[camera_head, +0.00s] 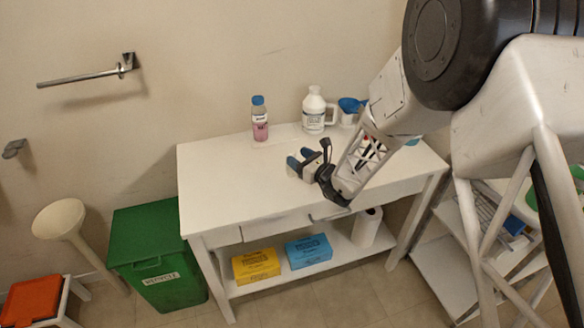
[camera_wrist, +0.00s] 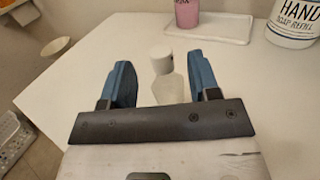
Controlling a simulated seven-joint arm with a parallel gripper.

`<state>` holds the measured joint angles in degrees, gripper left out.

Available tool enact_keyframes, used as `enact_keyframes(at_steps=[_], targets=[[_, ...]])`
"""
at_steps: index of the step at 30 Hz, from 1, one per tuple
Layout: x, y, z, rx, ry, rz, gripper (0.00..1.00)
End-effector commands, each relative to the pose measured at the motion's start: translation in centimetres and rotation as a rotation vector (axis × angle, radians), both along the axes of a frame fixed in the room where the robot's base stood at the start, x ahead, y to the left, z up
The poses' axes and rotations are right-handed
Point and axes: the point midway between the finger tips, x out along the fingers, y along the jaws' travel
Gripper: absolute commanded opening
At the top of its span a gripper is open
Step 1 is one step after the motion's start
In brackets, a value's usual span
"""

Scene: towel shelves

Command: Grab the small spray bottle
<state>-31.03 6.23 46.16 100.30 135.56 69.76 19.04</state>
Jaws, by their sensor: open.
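A small clear bottle with a white cap (camera_wrist: 168,85), seemingly the small spray bottle, stands upright on the white table in the wrist view. My gripper (camera_wrist: 163,74) is open, with one blue finger on each side of the bottle and a visible gap to each. The bottle's lower part is hidden behind the gripper's dark bar. In the head view, my gripper (camera_head: 302,159) is low over the middle of the table, and I cannot clearly make out the small bottle there.
On the white table (camera_head: 225,175), a pink bottle with a blue cap (camera_head: 259,120) and a white soap refill jug (camera_head: 314,112) stand behind my gripper. The table's left part is clear. A green bin (camera_head: 150,245) stands left.

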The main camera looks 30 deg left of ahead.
Motion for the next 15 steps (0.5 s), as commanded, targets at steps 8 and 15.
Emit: enact_keyframes(at_steps=[8, 15], targets=[[0.7, 1.9, 0.0, 0.001, 0.000, 0.001, 0.56], [1.5, 4.3, -0.1, 0.000, 0.000, 0.001, 0.56]])
